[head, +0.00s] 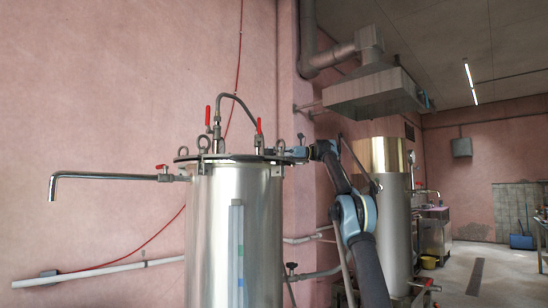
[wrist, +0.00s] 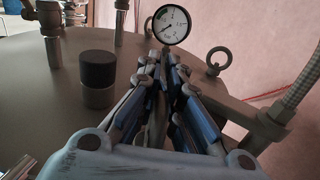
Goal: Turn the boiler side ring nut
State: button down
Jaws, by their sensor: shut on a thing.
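The boiler (head: 205,235) is a tall steel cylinder with a dark flanged lid, seen left of centre in the head view. My gripper (head: 292,153) reaches the right edge of the lid from the right, level with its rim. In the wrist view my gripper's blue and grey fingers (wrist: 162,62) come close together and are shut on the boiler side ring nut, which they mostly hide. A second ring nut (wrist: 217,61) stands free on the lid rim, right of the fingers.
A pressure gauge (wrist: 171,24) stands just beyond the fingertips. A black-topped cylinder (wrist: 98,78) is left of the fingers, and a braided hose (wrist: 297,92) is right. Red-handled valves (head: 259,128) rise from the lid. A second steel tank (head: 394,200) stands behind my arm.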

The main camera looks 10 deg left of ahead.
jog(key=c, duration=1.7)
grip_release()
